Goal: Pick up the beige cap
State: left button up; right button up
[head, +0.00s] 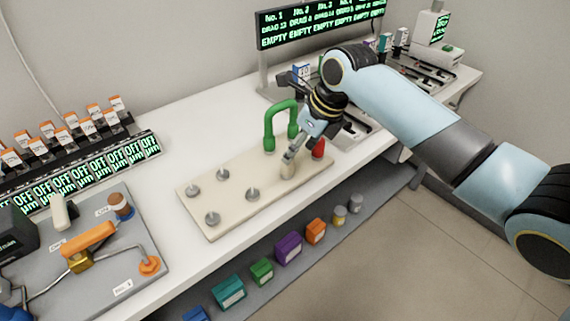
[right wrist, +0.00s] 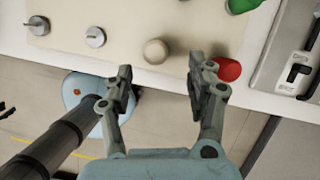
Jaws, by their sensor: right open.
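The beige cap (head: 287,171) stands on the beige board (head: 232,215) near its right end. In the right wrist view the beige cap (right wrist: 156,51) shows as a round top just beyond the fingertips, roughly midway between them. My right gripper (head: 292,153) is open and reaches down over the cap, partly covering it in the head view. In the right wrist view the open fingers (right wrist: 160,70) are apart with nothing between them. I cannot tell whether a finger touches the cap.
Several metal knobs (head: 253,193) stand on the board. The white table (head: 185,135) is clear left of the handle. Coloured boxes (head: 288,246) sit on the shelf below.

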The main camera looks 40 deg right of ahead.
jog(key=x, duration=0.5)
jog(key=shift+w+a+f, duration=0.2)
jog(key=shift+w+a, duration=0.15)
jog(key=c, duration=1.1)
jog(key=shift+r, duration=0.5)
jog(key=v, duration=0.3)
jog(key=shift+w+r, duration=0.15)
jog(key=shift+r, duration=0.25)
jog(key=shift+s+d+r+p, duration=0.45)
jog(key=shift+s+d+r, duration=0.55)
jog(key=shift+s, duration=0.6)
jog(key=shift+s+d+r+p, duration=0.4)
jog(key=shift+s+d+r, duration=0.25)
jog(key=shift+s+r, duration=0.75)
jog(key=shift+s+d+r+p, duration=0.45)
jog(key=shift+s+d+r, duration=0.4)
jog(key=shift+s, duration=0.95)
